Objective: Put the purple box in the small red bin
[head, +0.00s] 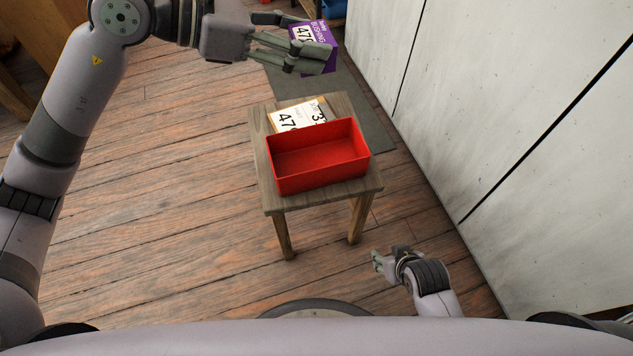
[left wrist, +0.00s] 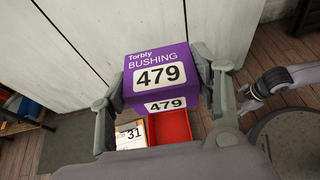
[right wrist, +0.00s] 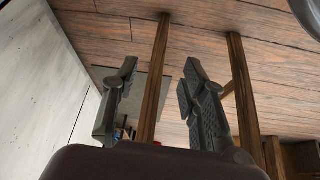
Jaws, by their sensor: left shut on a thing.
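The purple box (head: 321,36), labelled Torbly Bushing 479, is in my left gripper (head: 314,51), held up in the air beyond the stool. In the left wrist view the purple box (left wrist: 157,73) sits between the two fingers, with the bin lower and partly hidden behind it. The small red bin (head: 318,178) stands on a wooden stool and looks empty; its red inside also shows in the left wrist view (left wrist: 173,128). My right gripper (head: 389,259) is low, in front of the stool at the right. In the right wrist view (right wrist: 160,95) its fingers are apart with nothing between them.
The wooden stool (head: 264,188) carries the bin, with a white label card (head: 298,115) behind the bin. A pale wall (head: 500,90) runs along the right side. A grey mat (head: 345,95) lies under and behind the stool. The wooden floor at left is clear.

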